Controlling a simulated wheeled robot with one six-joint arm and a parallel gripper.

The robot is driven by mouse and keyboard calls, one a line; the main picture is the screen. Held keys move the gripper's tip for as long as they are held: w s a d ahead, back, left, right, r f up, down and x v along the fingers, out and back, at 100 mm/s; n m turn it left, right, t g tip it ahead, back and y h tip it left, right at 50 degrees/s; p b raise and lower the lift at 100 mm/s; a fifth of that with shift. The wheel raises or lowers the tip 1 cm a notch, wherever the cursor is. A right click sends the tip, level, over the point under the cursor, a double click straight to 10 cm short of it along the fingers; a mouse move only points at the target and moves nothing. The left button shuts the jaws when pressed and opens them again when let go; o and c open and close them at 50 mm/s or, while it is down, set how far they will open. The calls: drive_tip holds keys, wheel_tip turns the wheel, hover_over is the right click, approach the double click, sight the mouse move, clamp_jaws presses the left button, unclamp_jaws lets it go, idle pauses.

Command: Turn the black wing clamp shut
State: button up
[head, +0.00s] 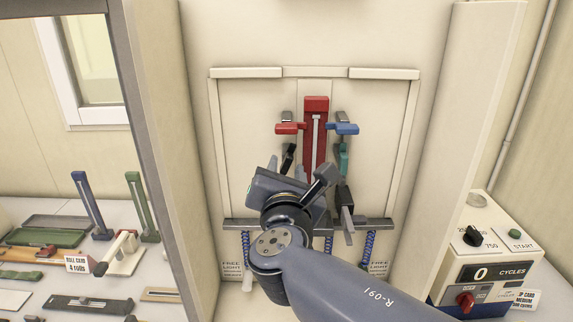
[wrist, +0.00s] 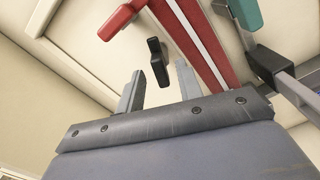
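The black wing clamp (head: 288,156) is a small dark piece at the left of the red upright, below the red wing. In the wrist view the black wing clamp (wrist: 158,62) shows just beyond the fingertips, roughly in line with the gap between them. My gripper (head: 287,168) is below the clamp in the head view, with its body hiding the lower part of the fixture. I cannot tell whether either finger touches the clamp.
A red upright (head: 316,135) with a white stripe stands close right of the clamp. A red wing (head: 288,128) is above it. A blue wing (head: 344,128) and a teal wing (head: 344,158) are at right. A grey rail (head: 378,224) crosses below. A control box (head: 490,262) stands at right.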

drive_tip(key=shift+w, duration=0.6)
drive_tip(key=shift+c, duration=0.4)
clamp_jaws()
